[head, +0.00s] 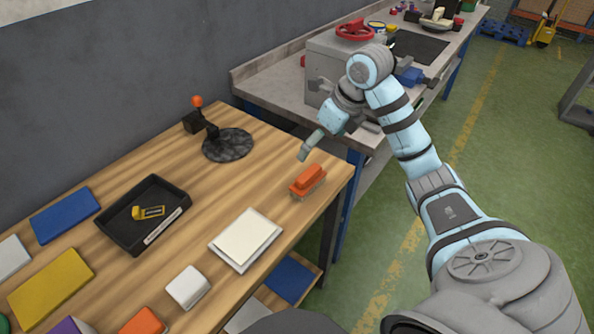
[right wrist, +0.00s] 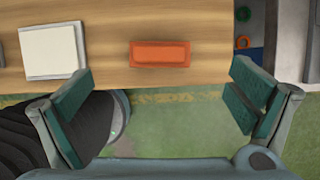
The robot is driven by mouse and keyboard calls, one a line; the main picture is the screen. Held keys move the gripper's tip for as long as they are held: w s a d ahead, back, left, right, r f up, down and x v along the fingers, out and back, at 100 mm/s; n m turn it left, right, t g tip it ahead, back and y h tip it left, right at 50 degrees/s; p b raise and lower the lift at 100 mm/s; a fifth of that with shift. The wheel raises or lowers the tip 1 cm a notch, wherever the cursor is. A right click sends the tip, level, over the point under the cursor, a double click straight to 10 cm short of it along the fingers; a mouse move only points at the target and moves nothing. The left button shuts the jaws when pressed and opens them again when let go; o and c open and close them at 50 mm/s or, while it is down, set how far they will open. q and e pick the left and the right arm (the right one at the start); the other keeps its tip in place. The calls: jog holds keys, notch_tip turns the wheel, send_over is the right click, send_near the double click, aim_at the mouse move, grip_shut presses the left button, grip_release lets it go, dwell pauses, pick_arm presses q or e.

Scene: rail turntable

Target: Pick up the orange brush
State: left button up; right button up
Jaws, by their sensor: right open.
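The orange brush (head: 308,180) lies on the wooden table near its right front edge, with pale bristles showing below its orange body. In the right wrist view the orange brush (right wrist: 160,54) lies beyond and between my open fingers, near the table edge. My right gripper (head: 309,148) is above the table, just behind and above the brush in the head view. In the right wrist view my right gripper (right wrist: 158,112) has its green finger pads wide apart with nothing between them. My left gripper is not in view.
A white pad (head: 246,238) lies left of the brush. A black tray (head: 183,207) holds a small yellow item. A dark round base with an orange-knobbed lever (head: 228,146) stands behind. A grey workbench (head: 265,80) with a grey box (head: 322,70) adjoins the table.

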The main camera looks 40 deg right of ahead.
send_over(310, 174)
jog(key=s, duration=0.1)
notch_tip(310, 174, down, 7)
jog(key=shift+r+b, duration=0.1)
jog(key=shift+b, duration=0.3)
jog(key=x, duration=0.6)
jog(key=shift+s+d+f, duration=0.2)
jog(key=shift+d, duration=0.1)
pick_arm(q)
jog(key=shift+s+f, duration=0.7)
pick_arm(e)
jog(key=shift+s, duration=0.15)
jog(key=c, duration=1.2)
